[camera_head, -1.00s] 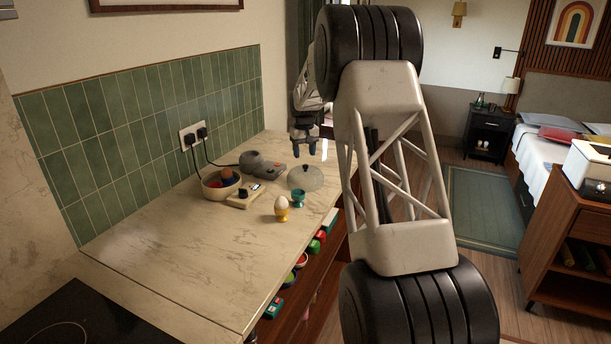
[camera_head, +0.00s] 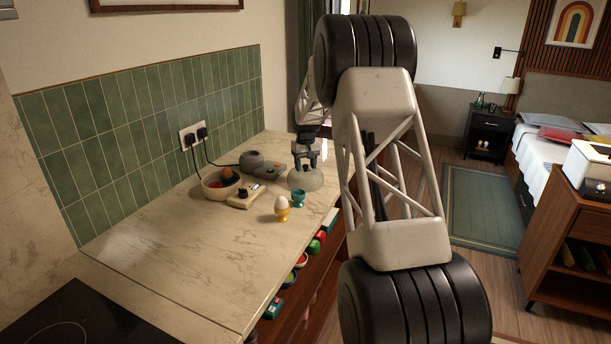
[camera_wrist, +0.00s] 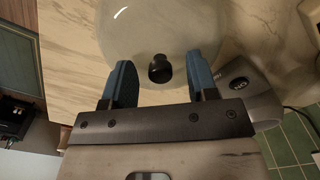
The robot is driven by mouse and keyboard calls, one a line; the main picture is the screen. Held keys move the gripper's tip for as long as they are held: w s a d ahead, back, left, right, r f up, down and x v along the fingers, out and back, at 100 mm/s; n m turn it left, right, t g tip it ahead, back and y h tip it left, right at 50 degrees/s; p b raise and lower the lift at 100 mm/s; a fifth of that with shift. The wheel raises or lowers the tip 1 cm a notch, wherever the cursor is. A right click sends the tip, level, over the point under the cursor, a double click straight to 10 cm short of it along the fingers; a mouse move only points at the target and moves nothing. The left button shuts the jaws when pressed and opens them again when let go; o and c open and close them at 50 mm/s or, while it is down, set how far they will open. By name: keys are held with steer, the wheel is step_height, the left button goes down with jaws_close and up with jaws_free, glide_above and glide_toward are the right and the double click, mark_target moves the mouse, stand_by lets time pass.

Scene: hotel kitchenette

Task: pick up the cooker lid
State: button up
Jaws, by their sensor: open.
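The cooker lid (camera_head: 306,180) is a clear glass dome with a dark knob, lying on the far part of the counter. In the wrist view the lid (camera_wrist: 150,30) fills the upper middle, and its black knob (camera_wrist: 160,69) shows between my fingers. My gripper (camera_head: 306,160) is over the lid, with its blue fingertips close to the knob's height. In the wrist view my gripper (camera_wrist: 160,82) is open, one blue finger on each side of the knob, with gaps on both sides. Whether the fingers touch the glass cannot be told.
A grey appliance (camera_head: 262,166) stands just left of the lid, with a switch box (camera_head: 245,196) and a bowl (camera_head: 218,187) of items nearby. A teal egg cup (camera_head: 299,199) and a yellow egg cup with an egg (camera_head: 282,210) stand in front. The near counter (camera_head: 180,260) is clear.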

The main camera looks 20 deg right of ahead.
steer(key=shift+f, duration=0.3)
stand_by(0.4)
jaws_close()
